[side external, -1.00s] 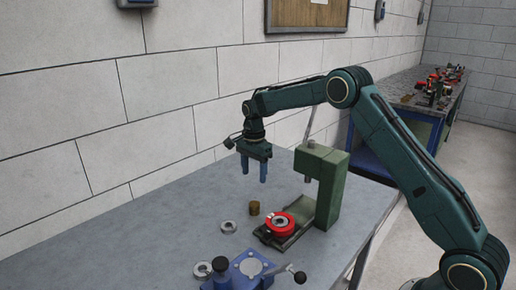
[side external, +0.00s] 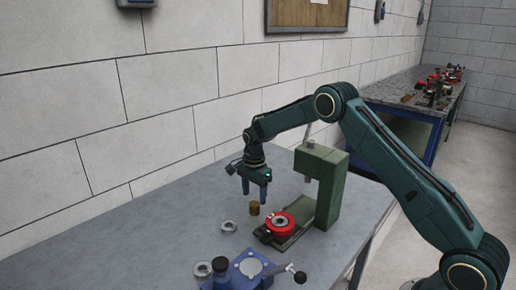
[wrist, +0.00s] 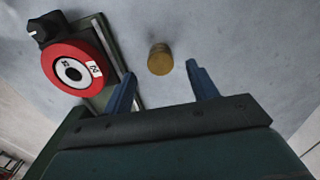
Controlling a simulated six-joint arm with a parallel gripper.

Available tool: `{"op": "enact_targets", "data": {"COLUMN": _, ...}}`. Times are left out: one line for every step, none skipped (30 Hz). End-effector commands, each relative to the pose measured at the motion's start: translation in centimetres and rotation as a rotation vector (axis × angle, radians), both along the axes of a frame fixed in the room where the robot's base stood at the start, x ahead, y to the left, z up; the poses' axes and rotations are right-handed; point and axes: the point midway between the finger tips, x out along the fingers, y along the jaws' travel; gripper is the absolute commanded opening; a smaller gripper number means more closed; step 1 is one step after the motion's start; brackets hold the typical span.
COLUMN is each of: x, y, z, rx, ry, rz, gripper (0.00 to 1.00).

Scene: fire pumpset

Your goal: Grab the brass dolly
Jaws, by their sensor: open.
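The brass dolly (side external: 255,209) is a small brass-coloured cylinder standing upright on the grey bench, left of the red round part. It also shows in the wrist view (wrist: 159,59), beyond and between my fingertips. My gripper (side external: 256,193) is open and points down, with its blue fingertips just above the dolly. In the wrist view my gripper (wrist: 156,72) has its two fingers spread wide and holds nothing. The dolly is apart from both fingers.
A red ring-shaped part (side external: 281,223) sits on the base of a green press (side external: 333,185) right of the dolly. A metal ring (side external: 228,227) lies to the left. A blue fixture with a lever (side external: 248,268) stands in front. The bench (side external: 160,240) is clear at left.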

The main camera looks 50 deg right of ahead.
Motion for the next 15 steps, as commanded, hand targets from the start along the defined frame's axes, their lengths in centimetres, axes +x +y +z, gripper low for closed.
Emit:
{"op": "enact_targets", "data": {"x": 0.0, "y": 0.0, "z": -0.4, "rx": 0.0, "ry": 0.002, "rz": 0.0, "gripper": 0.58}}
{"op": "enact_targets", "data": {"x": 0.0, "y": 0.0, "z": -0.6, "rx": 0.0, "ry": 0.003, "rz": 0.0, "gripper": 0.58}}
{"op": "enact_targets", "data": {"x": 0.0, "y": 0.0, "z": -0.9, "rx": 0.0, "ry": 0.003, "rz": 0.0, "gripper": 0.58}}
{"op": "enact_targets", "data": {"x": 0.0, "y": -0.1, "z": -1.2, "rx": 0.0, "ry": 0.002, "rz": 0.0, "gripper": 0.58}}
{"op": "enact_targets", "data": {"x": 0.0, "y": -0.1, "z": -1.6, "rx": 0.0, "ry": 0.002, "rz": 0.0, "gripper": 0.58}}
{"op": "enact_targets", "data": {"x": 0.0, "y": -0.1, "z": -2.0, "rx": 0.0, "ry": 0.003, "rz": 0.0, "gripper": 0.58}}
{"op": "enact_targets", "data": {"x": 0.0, "y": -0.1, "z": -2.4, "rx": 0.001, "ry": 0.004, "rz": 0.0, "gripper": 0.58}}
{"op": "enact_targets", "data": {"x": 0.0, "y": -0.1, "z": -2.8, "rx": 0.001, "ry": 0.003, "rz": 0.0, "gripper": 0.58}}
{"op": "enact_targets", "data": {"x": 0.0, "y": -0.2, "z": -3.2, "rx": 0.0, "ry": 0.002, "rz": 0.0, "gripper": 0.58}}
{"op": "enact_targets", "data": {"x": 0.0, "y": -0.1, "z": -3.6, "rx": 0.0, "ry": 0.002, "rz": 0.0, "gripper": 0.58}}
{"op": "enact_targets", "data": {"x": 0.0, "y": -0.1, "z": -3.9, "rx": 0.001, "ry": 0.003, "rz": 0.0, "gripper": 0.58}}
{"op": "enact_targets", "data": {"x": 0.0, "y": -0.1, "z": -4.2, "rx": 0.001, "ry": 0.003, "rz": 0.0, "gripper": 0.58}}
{"op": "enact_targets", "data": {"x": 0.0, "y": -0.1, "z": -4.4, "rx": 0.001, "ry": 0.003, "rz": 0.0, "gripper": 0.58}}
{"op": "enact_targets", "data": {"x": 0.0, "y": -0.1, "z": -4.6, "rx": 0.0, "ry": 0.002, "rz": 0.0, "gripper": 0.58}}
{"op": "enact_targets", "data": {"x": 0.0, "y": -0.1, "z": -4.8, "rx": 0.0, "ry": 0.001, "rz": 0.0, "gripper": 0.58}}
